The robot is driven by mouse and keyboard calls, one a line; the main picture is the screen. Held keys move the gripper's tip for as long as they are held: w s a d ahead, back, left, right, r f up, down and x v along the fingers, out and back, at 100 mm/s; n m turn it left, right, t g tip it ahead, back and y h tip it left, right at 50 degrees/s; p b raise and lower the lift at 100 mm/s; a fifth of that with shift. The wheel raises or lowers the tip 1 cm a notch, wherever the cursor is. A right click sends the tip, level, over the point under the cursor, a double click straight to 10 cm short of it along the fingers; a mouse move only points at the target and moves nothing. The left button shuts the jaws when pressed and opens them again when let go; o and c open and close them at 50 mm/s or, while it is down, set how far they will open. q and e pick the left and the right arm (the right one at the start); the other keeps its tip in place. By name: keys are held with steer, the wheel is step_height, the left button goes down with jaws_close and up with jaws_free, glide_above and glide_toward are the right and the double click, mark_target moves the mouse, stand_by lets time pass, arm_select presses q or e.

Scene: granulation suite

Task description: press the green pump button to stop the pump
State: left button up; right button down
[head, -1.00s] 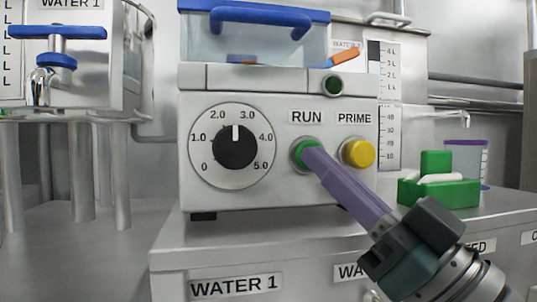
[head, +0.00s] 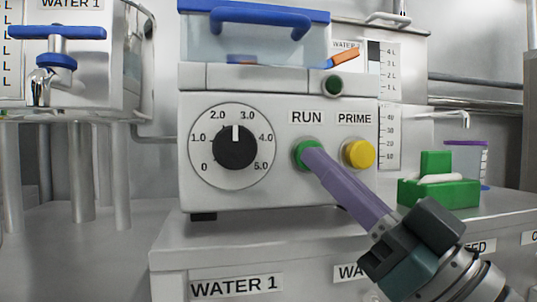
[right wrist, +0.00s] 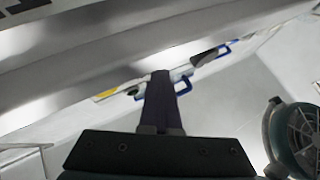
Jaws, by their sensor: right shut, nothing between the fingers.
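The green pump button (head: 299,154) sits under the RUN label on the front of the pump (head: 275,195), in a grey ring. My right gripper (head: 308,153) comes from the lower right with its long purple fingers shut together and nothing between them. The fingertips overlap the right part of the green button and hide some of it. I cannot tell whether they touch it or press it in. In the right wrist view the shut fingers (right wrist: 160,80) point toward the pump front, and the button is not visible there. My left gripper is not in view.
A yellow PRIME button (head: 359,154) sits close to the right of the fingers. A black dial (head: 235,147) is to the left. A small dark green lamp (head: 333,85) is above. A green block holder (head: 440,193) stands on the counter at right.

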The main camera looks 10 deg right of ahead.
steer(key=shift+w, duration=0.1)
stand_by(0.4)
steer(key=shift+w, duration=0.15)
steer(key=shift+f, duration=0.15)
steer(key=shift+h, duration=0.3)
stand_by(0.3)
